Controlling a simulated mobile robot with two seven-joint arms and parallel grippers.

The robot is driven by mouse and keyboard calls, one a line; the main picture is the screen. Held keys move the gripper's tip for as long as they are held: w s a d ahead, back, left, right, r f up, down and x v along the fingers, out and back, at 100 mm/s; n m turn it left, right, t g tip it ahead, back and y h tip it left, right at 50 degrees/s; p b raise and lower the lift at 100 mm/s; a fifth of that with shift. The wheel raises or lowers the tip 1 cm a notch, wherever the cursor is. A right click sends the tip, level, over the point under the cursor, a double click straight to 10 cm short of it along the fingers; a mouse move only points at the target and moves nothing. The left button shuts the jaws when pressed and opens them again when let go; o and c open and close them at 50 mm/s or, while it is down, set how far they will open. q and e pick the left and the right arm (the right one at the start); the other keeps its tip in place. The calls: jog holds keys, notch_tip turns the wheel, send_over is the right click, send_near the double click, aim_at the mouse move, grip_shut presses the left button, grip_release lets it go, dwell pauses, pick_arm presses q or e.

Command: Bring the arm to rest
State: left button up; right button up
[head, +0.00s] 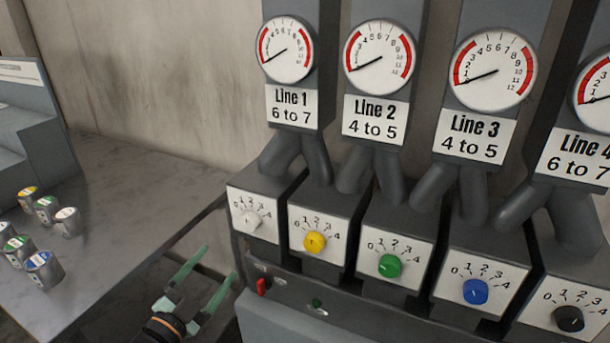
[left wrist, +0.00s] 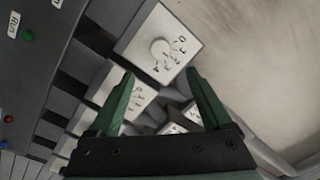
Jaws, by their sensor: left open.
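My left gripper (head: 220,262) is open and empty. It is low in the head view, left of the control panel (head: 345,318), with its green fingers pointing up and right toward the panel's left end. In the left wrist view, the gap between the fingers (left wrist: 160,74) holds nothing. Beyond the fingers there, the white knob (left wrist: 160,48) on its dial plate lies a little past the tips, apart from them. The white knob also shows in the head view (head: 247,220). My right gripper is in neither view.
Yellow (head: 315,242), green (head: 390,265), blue (head: 475,291) and black (head: 569,318) knobs continue rightward, under gauges. A red switch (head: 263,287) and green button (head: 316,303) sit on the front. A grey bench (head: 120,230) with several small cans (head: 68,221) stands left.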

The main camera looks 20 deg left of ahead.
pick_arm(q)
jog(key=s+d+f+n+g+h+p, duration=0.1)
jog(key=s+d+f+n+g+p, duration=0.2)
jog(key=s+d+f, duration=0.4)
jog(key=s+d+f+n+g+h+p, duration=0.1)
jog(key=s+d+f+n+g+p, duration=0.2)
jog(key=s+d+f+g, duration=0.3)
jog(key=s+d+f+n, duration=0.1)
jog(key=d+f, duration=0.2)
jog(key=f, duration=0.3)
jog(key=shift+d+f, duration=0.15)
jog(key=shift+d, duration=0.25)
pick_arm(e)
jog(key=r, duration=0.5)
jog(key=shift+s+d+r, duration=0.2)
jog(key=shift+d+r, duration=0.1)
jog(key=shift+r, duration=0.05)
